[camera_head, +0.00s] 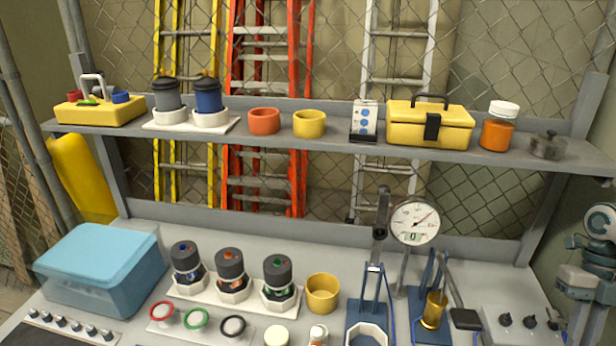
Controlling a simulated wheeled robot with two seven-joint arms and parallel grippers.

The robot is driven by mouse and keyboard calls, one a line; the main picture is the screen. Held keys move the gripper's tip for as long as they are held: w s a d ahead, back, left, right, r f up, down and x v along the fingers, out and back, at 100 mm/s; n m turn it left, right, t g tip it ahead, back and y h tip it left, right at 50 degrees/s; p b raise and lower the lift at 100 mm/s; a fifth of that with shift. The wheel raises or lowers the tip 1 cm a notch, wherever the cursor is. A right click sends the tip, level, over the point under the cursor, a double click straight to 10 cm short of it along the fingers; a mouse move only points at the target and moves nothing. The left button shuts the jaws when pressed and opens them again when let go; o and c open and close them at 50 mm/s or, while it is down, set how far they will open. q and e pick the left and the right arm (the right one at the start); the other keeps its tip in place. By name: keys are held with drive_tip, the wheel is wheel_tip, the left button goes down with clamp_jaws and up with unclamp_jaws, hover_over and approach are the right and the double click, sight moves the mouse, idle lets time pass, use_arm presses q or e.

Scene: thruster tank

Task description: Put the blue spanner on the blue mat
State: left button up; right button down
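I cannot make out a blue spanner for certain in the head view. Two dark blue flat pieces lie on the bench at the lower right. The left blue piece (354,318) has a white angular ring on it and is cut off by the bottom edge. The right blue piece (422,331) carries a brass-coloured cup. I cannot tell whether either one is the blue mat. Thin blue uprights stand around them. Neither of my grippers is in view.
Dark-capped jars (230,264), a yellow cup (322,293) and a dial gauge (415,222) stand on the bench. The shelf (340,143) above holds a yellow toolbox (429,124). Equipment (597,250) stands at the right edge.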

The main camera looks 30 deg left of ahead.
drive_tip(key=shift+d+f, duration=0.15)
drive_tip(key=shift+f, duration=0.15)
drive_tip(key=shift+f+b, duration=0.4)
drive_tip(key=shift+b, duration=0.1)
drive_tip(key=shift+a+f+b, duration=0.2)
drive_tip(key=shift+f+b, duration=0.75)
drive_tip(key=shift+b, duration=0.05)
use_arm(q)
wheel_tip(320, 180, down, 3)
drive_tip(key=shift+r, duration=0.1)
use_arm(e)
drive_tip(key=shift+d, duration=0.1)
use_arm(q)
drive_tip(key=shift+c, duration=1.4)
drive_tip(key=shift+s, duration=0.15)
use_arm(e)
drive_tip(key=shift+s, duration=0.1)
